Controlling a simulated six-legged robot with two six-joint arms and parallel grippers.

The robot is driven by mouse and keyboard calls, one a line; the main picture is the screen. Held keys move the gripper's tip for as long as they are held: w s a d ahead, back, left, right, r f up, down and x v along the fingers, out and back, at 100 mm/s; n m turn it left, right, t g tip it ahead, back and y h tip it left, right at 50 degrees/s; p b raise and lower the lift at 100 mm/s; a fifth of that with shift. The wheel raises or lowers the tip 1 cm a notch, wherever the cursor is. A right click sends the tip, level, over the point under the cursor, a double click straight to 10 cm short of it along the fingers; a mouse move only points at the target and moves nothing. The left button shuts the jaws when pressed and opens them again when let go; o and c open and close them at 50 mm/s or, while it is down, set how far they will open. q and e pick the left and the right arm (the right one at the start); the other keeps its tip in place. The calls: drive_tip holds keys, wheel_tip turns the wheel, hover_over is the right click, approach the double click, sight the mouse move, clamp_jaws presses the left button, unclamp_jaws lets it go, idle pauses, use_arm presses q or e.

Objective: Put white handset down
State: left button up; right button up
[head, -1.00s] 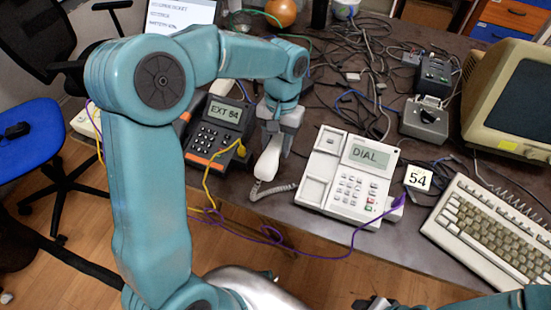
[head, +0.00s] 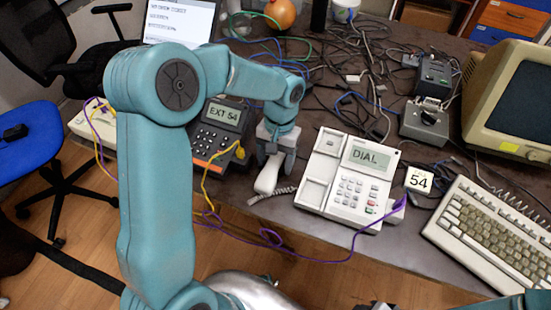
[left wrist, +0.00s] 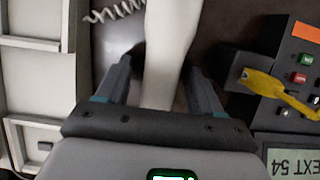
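The white handset (head: 268,176) lies between the two desk phones, near the table's front edge, with its coiled cord beside it. My left gripper (head: 276,158) is low over its far end. In the left wrist view the handset (left wrist: 166,55) runs between the two fingers (left wrist: 160,85), with dark gaps on both sides, so the gripper looks open around it. The handset's far end is hidden by the gripper. The white phone (head: 318,195) reads DIAL; its cradle is empty. My right gripper (head: 375,304) barely shows at the bottom edge.
A dark phone (head: 218,138) marked EXT 54 with a yellow cable stands left of the handset. A purple cable (head: 270,238) crosses the front edge. A keyboard (head: 495,235), a monitor (head: 500,75) and tangled cables fill the right and back.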

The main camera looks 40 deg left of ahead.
use_arm(q)
drive_tip(key=shift+r, duration=0.2)
drive_tip(key=p+v, duration=0.2)
drive_tip(key=v, duration=1)
